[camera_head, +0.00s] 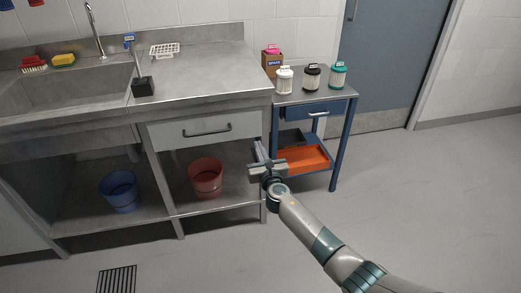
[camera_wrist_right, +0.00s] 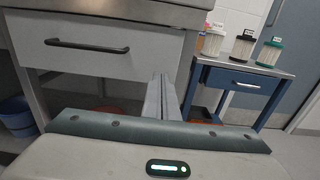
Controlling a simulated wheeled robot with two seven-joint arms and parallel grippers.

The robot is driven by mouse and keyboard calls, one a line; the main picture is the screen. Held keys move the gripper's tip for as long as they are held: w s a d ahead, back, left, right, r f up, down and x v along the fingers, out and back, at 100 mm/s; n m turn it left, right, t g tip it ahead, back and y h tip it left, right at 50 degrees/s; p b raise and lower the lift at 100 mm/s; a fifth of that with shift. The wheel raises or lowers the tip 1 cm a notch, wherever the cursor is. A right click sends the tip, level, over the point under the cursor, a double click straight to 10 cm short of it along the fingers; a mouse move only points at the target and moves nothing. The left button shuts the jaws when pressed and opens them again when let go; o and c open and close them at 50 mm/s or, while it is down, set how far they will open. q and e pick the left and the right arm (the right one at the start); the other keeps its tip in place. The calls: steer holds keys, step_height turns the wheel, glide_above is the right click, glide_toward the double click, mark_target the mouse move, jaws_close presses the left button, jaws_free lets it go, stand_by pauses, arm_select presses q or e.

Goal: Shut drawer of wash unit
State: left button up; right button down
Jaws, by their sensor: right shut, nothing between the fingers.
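The wash unit is a steel sink counter (camera_head: 205,88) along the left wall. Its drawer (camera_head: 175,136) has a pale grey front with a dark bar handle (camera_head: 207,132); the drawer also shows in the right wrist view (camera_wrist_right: 100,62). How far the front stands out from the frame is hard to tell. My right gripper (camera_head: 259,147) is shut and empty, its fingers pointing toward the unit by the drawer's right end. In the right wrist view its fingers (camera_wrist_right: 162,82) overlap the right edge of the drawer front; contact cannot be told. My left gripper is not in view.
A red bucket (camera_head: 205,178) and blue bucket (camera_head: 121,190) stand on the lower shelf. The floor in front is clear.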

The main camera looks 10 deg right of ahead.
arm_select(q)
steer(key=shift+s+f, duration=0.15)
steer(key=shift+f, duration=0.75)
arm_select(e)
steer(key=shift+s, duration=1.1)
steer(key=shift+f, duration=0.1)
